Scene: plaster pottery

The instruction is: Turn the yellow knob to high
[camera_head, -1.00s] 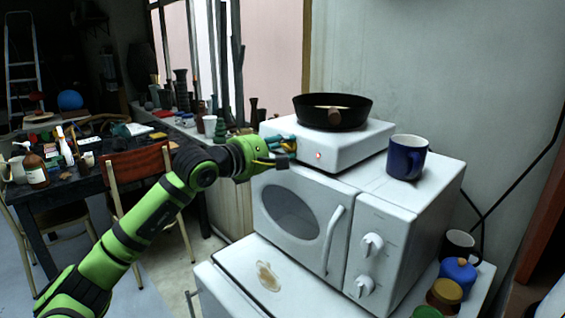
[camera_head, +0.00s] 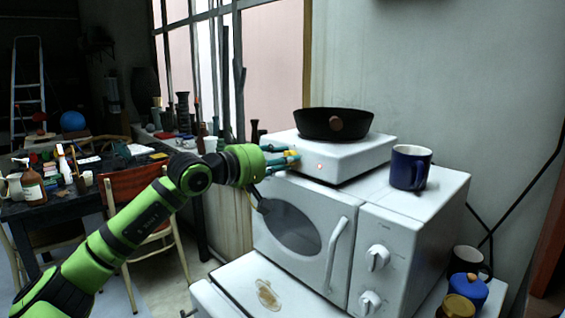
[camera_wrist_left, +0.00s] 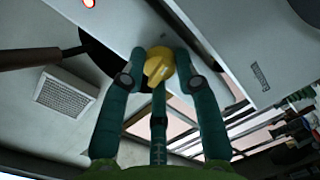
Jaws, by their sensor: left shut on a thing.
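The yellow knob (camera_wrist_left: 158,66) sits between the teal fingers of my left gripper (camera_wrist_left: 160,72) in the left wrist view, which are shut on it. In the head view, my left gripper (camera_head: 288,160) reaches in from the left to the front of the white hot plate (camera_head: 345,160), and a bit of yellow shows at its fingertips. A small red light glows on the hot plate's front, right of the gripper. The knob's pointer setting cannot be read. My right gripper is not in view.
A black pan (camera_head: 336,124) stands on the hot plate. The hot plate rests on a white microwave (camera_head: 416,224), with a blue mug (camera_head: 410,167) to its right. Jars and a dark mug (camera_head: 470,262) stand at lower right. A chair and cluttered table are at left.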

